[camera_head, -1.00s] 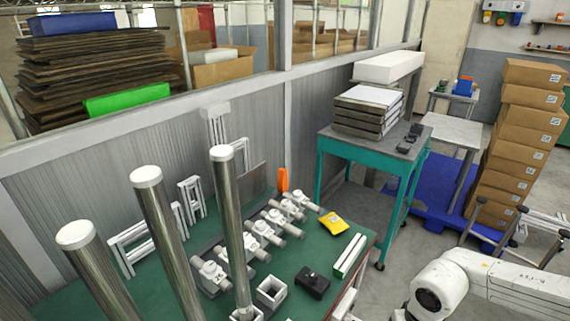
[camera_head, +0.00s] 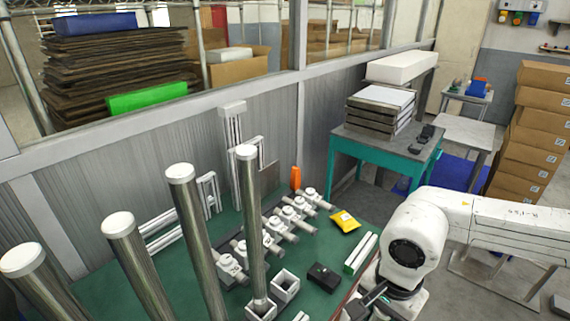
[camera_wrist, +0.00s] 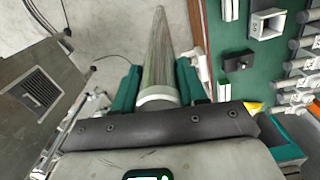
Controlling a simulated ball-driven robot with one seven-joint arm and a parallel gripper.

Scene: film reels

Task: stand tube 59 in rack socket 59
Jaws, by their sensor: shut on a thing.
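My gripper (camera_wrist: 158,82) is shut on a long metal tube (camera_wrist: 160,55) with a white end band, its green fingers on either side. The tube points away from the wrist camera, over the floor left of the green table (camera_wrist: 236,95). No number can be read on it. In the head view my gripper (camera_head: 370,304) is partly in frame at the bottom, and the held tube cannot be made out. An empty square white socket (camera_head: 286,284) stands on the table. It also shows in the wrist view (camera_wrist: 266,24). No socket number is legible.
Several tall metal tubes with white caps stand at the left, one (camera_head: 250,210) beside the empty socket. A black box (camera_head: 323,277), a yellow packet (camera_head: 345,221) and a row of grey-white fittings (camera_head: 283,228) lie on the table. A teal cart (camera_head: 390,148) stands behind.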

